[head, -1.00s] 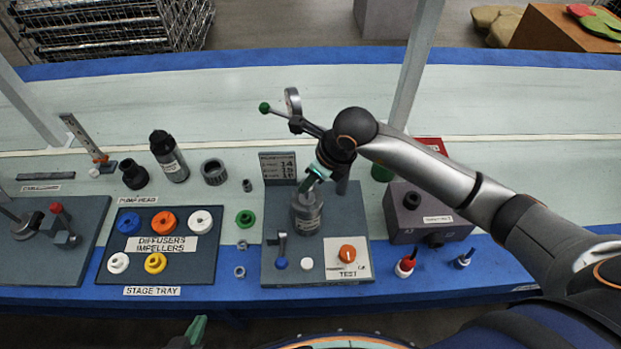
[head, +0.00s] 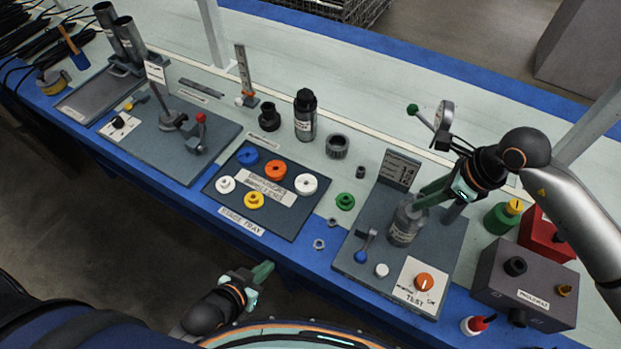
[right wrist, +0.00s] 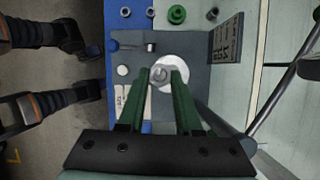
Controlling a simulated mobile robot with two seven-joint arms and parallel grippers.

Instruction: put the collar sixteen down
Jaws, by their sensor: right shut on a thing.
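My right gripper (head: 418,203) points down over the clear-grey cylinder (head: 402,228) on the test stand. In the right wrist view its green fingers (right wrist: 160,78) close on a small grey round piece (right wrist: 159,75), which I take for collar sixteen; no number on it is readable. The pale round top of the cylinder (right wrist: 178,66) lies beneath it. Whether the piece touches the cylinder, I cannot tell. My left gripper (head: 262,273) hangs empty in front of the bench edge, its finger gap unclear.
The test stand (head: 350,262) carries a blue-knobbed lever (head: 362,252), an orange knob (head: 424,281) and a number board (head: 400,169). Small grey rings (head: 332,222) and a green part (head: 345,201) lie left of it. A grey box (head: 520,285) stands at right.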

